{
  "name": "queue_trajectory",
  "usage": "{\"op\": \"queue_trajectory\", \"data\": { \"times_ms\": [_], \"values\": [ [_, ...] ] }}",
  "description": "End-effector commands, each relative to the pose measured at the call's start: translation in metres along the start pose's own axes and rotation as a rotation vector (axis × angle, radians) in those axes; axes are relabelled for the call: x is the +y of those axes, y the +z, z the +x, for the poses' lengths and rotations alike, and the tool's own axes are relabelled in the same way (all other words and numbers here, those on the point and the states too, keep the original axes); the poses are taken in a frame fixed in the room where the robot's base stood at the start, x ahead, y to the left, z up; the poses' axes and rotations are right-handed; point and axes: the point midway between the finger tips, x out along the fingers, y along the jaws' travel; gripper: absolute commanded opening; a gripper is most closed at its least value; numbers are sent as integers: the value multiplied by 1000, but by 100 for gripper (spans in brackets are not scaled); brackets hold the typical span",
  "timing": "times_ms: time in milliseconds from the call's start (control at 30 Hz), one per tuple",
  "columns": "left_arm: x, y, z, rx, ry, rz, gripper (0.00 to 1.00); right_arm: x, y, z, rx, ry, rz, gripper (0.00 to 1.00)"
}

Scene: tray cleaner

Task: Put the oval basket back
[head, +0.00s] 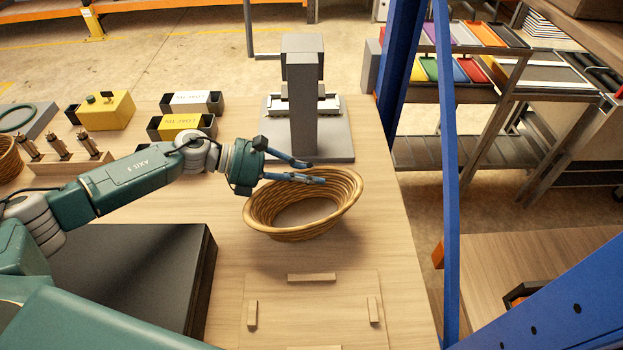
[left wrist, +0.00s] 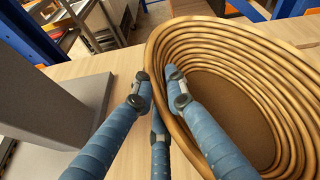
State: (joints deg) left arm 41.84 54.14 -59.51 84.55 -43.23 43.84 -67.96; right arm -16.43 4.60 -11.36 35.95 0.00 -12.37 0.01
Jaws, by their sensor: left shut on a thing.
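The oval basket (head: 277,229) is woven and tan. In the head view it is tilted, its right side higher, and it appears to be held above the wooden table. My left gripper (head: 318,172) is shut on its far rim. In the left wrist view the basket's coiled wall (left wrist: 165,75) passes between the blue fingers of my left gripper (left wrist: 160,88), with a finger inside the basket and others outside. The basket looks empty. A thin board (head: 262,288) with low wooden stops lies on the table in front of the basket. My right gripper is not in view.
A grey column on a base plate (head: 340,148) stands just behind the basket. A black slab (head: 130,270) lies at left. A yellow box (head: 108,112), dark bins (head: 218,103) and another basket (head: 8,158) stand farther left. A blue post (head: 447,200) rises beyond the table's right edge.

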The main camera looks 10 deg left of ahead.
Motion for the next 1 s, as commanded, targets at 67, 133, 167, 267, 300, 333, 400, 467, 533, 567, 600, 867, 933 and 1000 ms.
{"op": "queue_trajectory", "data": {
  "times_ms": [67,133,167,267,300,333,400,467,533,567,600,867,933,1000],
  "values": [
    [3,-9,5,-2,-1,-6,0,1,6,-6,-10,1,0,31],
    [6,-16,7,-2,0,-5,0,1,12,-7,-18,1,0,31],
    [6,-18,8,-3,-1,-3,0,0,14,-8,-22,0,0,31],
    [7,-20,9,-3,0,-1,0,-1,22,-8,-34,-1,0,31],
    [7,-21,9,-3,0,-1,0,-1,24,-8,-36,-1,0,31],
    [7,-21,9,-3,-1,-1,0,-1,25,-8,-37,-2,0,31],
    [7,-20,9,-2,-1,-1,0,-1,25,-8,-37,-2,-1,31],
    [7,-21,9,-2,-1,-1,0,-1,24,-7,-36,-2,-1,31],
    [8,-23,10,-2,-1,-1,0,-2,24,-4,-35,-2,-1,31],
    [8,-24,11,-3,-1,0,0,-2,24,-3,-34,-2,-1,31],
    [9,-25,11,-3,-1,0,0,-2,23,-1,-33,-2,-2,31],
    [8,-24,10,0,0,0,31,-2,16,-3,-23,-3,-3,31],
    [8,-24,10,0,0,-1,31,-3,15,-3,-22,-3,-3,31],
    [8,-23,10,0,0,-1,31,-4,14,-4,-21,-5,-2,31]
  ]
}}
